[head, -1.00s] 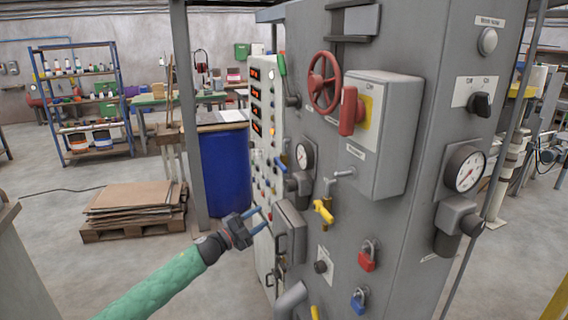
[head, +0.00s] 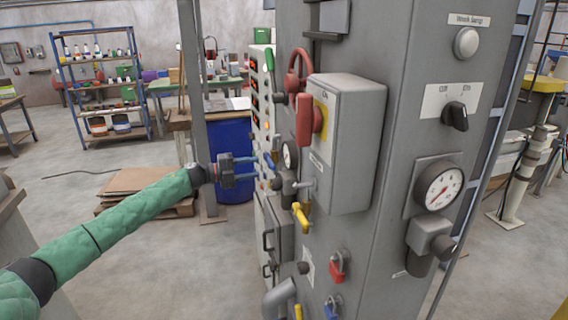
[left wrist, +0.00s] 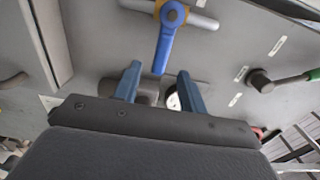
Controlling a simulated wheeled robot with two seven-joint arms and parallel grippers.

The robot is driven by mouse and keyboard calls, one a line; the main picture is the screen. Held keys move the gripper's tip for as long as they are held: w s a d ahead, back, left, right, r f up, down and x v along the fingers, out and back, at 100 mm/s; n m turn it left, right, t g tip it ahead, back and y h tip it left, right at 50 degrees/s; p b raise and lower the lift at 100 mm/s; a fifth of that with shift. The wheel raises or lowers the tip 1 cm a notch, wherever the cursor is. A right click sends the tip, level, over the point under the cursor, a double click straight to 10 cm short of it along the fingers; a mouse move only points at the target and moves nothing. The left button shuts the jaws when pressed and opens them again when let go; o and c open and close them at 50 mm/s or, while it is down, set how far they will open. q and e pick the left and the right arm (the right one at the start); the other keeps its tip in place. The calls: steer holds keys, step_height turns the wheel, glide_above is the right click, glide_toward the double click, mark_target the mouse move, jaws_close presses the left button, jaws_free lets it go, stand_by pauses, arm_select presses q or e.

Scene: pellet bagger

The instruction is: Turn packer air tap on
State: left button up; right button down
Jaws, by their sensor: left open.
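A tap with a blue lever (left wrist: 165,45) sits on a light pipe (left wrist: 204,20) on the grey panel in the left wrist view. The lever stands across the pipe. I cannot read a label naming it the packer air tap. My left gripper (head: 259,168) is open beside the cabinet's left face in the head view. In the left wrist view its blue fingers (left wrist: 159,71) stand apart, with the lever's free end between or just beyond the tips. I cannot tell whether they touch it. In the head view the gripper and cabinet edge partly hide this area. My right gripper is not in view.
A blue drum (head: 230,145) stands behind. Floor at left is mostly open.

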mark_target(269, 165)
arm_select(q)
steer(key=shift+x, duration=3.55)
steer(key=shift+d, duration=0.1)
jaws_close()
